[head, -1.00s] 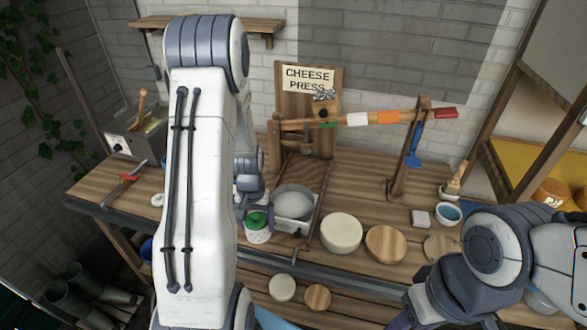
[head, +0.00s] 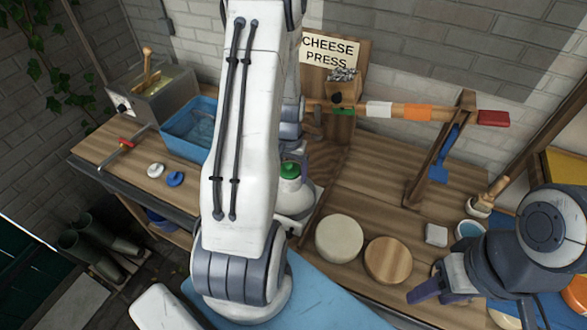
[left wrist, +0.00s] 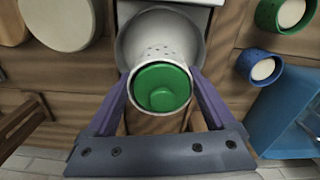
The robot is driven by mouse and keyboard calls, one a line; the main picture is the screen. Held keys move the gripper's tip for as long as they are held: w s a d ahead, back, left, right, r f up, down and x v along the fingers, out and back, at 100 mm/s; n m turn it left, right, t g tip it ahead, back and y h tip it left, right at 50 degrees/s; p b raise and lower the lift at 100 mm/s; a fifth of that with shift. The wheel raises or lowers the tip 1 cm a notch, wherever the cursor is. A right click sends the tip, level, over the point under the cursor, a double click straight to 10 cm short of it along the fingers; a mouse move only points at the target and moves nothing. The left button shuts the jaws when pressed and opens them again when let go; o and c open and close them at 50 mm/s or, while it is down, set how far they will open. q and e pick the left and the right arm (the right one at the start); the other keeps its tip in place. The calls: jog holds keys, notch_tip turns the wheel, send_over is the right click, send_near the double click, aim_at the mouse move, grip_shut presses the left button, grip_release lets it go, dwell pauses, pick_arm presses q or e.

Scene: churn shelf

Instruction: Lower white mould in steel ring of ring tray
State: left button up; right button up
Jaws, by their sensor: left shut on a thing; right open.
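The white mould (head: 289,186) with a green top shows just right of my left arm in the head view. In the left wrist view the perforated white mould (left wrist: 165,35) is between the purple fingers of my left gripper (left wrist: 160,92), which is shut on it. The grey steel ring (left wrist: 126,38) of the ring tray (left wrist: 175,2) lies around and behind the mould's lower end there. I cannot tell whether that end is inside the ring or above it. In the head view my arm hides part of the tray. My right gripper (head: 475,297) is open and empty at the lower right.
A pale cheese round (head: 339,239) and a wooden disc (head: 387,260) lie right of the ring tray. The press lever (head: 410,112) spans the back. A blue tub (head: 180,135) stands left.

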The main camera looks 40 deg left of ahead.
pick_arm(q)
jog(key=shift+f+b, duration=3.05)
jog(key=shift+f, duration=0.65)
jog(key=shift+f+b, duration=0.45)
jog(key=shift+f, duration=0.15)
jog(key=o, duration=1)
jog(key=shift+o, duration=0.2)
notch_tip(320, 180, up, 10)
jog(key=shift+s+r+b, duration=0.1)
jog(key=shift+r+b, duration=0.15)
jog(key=shift+b, duration=0.2)
